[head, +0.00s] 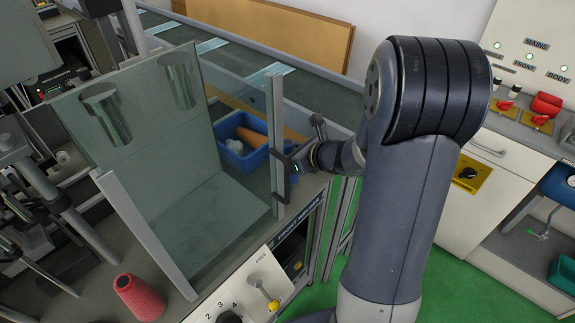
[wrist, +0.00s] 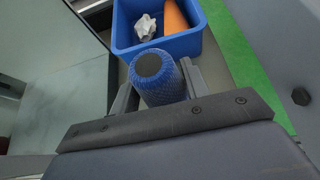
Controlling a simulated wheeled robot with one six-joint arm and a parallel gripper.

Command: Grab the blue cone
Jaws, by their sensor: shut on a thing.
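The blue cone (wrist: 160,82) is between the fingers of my gripper (wrist: 158,88) in the wrist view. Its narrow dark-topped end faces the camera, and the fingers press on its sides.
A blue bin (head: 232,158) holds an orange cone (head: 252,138) and a crumpled white item (head: 235,147). A glass-walled enclosure (head: 226,215) stands left of my gripper. A red cone (head: 139,297) stands at the front left. Green floor (head: 327,285) lies below.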

